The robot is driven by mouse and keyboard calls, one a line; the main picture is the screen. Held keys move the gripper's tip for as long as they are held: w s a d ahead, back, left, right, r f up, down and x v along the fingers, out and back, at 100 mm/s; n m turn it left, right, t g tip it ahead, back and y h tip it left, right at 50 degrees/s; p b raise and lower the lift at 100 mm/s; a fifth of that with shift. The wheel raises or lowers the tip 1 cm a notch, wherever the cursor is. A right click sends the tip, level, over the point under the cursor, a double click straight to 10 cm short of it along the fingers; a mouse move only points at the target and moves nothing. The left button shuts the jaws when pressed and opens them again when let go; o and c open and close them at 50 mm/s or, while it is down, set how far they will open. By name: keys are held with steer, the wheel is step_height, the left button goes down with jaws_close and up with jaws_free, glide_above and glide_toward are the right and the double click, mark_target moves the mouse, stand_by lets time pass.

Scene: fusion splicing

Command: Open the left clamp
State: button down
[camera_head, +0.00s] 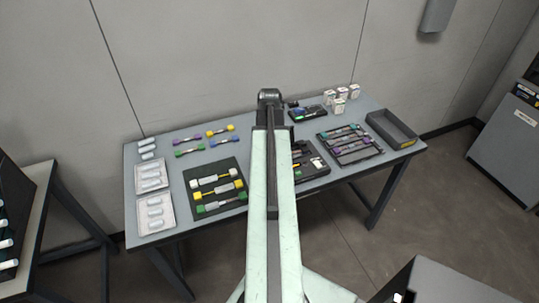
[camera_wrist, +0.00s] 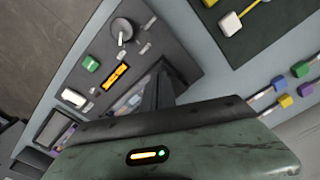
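A dark splicing device (camera_head: 312,165) lies on the table, its left part hidden behind my arm in the head view. In the wrist view its panel (camera_wrist: 140,62) shows a round knob, a green button, a lit orange display and a pale button. My gripper (camera_wrist: 160,92) shows as dark narrow parts over the lower edge of this panel, and it hides what lies beneath. Its fingertips are not clear enough to tell open from shut. In the head view the end of my arm (camera_head: 270,98) is above the table's back part. I cannot make out the left clamp in either view.
Left on the table are a dark mat (camera_head: 192,171) with several connectors, loose coloured connectors (camera_head: 221,130) and white trays (camera_head: 151,176). Right are a connector rack (camera_head: 349,143), an empty grey bin (camera_head: 391,128) and small white boxes (camera_head: 340,106). A dark case (camera_head: 308,113) stands behind.

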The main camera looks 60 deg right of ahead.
steer(key=shift+a+f, duration=0.25)
steer(key=shift+f, duration=0.05)
steer(key=shift+w+d+r+p, duration=0.4)
steer(key=shift+r+p, duration=0.05)
steer(key=shift+p, duration=0.4)
steer(key=shift+w+d, duration=0.15)
steer(key=shift+w, duration=0.05)
steer(key=shift+d+r, duration=0.1)
steer(key=shift+w+d+r+p, duration=0.1)
steer(key=shift+w+r+p, duration=0.05)
steer(key=shift+r+p, duration=0.25)
steer(key=shift+w+d+r+p, duration=0.1)
steer(key=shift+r+p, duration=0.15)
steer(key=shift+p, duration=0.2)
step_height(320, 180, up, 8)
steer(key=w+d+p, duration=0.1)
steer(key=w+p, duration=0.1)
steer(key=p, duration=0.6)
steer(key=shift+w+d, duration=0.15)
steer(key=shift+d, duration=0.25)
